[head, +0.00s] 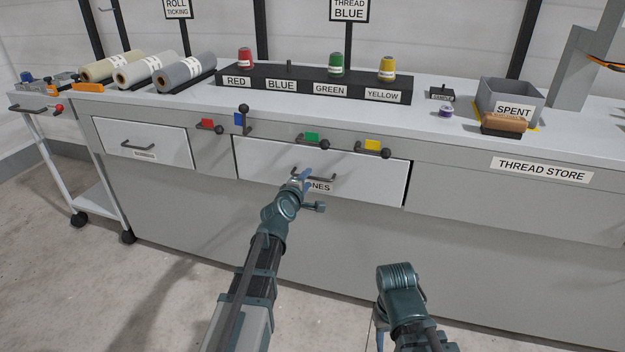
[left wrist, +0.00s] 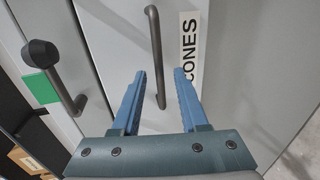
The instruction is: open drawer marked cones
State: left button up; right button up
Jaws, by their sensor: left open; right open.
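The drawer marked CONES (head: 370,178) is the wide pale front in the middle of the grey bench in the head view. Its front looks shut, with a thin dark gap at its sides. Its dark bar handle (left wrist: 155,50) shows in the left wrist view beside the CONES label (left wrist: 188,48). My left gripper (left wrist: 160,75) is open, and the handle's near end lies between its two blue fingers without visible contact. In the head view the left gripper (head: 301,180) covers part of the handle and label. My right gripper (head: 380,340) is low in front of the bench, empty and only partly seen.
Levers with red (head: 207,123), blue (head: 239,119), green (head: 311,137) and yellow (head: 372,145) tabs stick out above the drawers. A smaller drawer (head: 145,140) is at left, beside a trolley (head: 75,185). Thread cones, fabric rolls and a SPENT bin (head: 513,98) stand on the bench top.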

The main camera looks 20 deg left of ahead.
pick_arm(q)
jog(key=shift+x, duration=1.25)
grip_shut()
dwell(0.4)
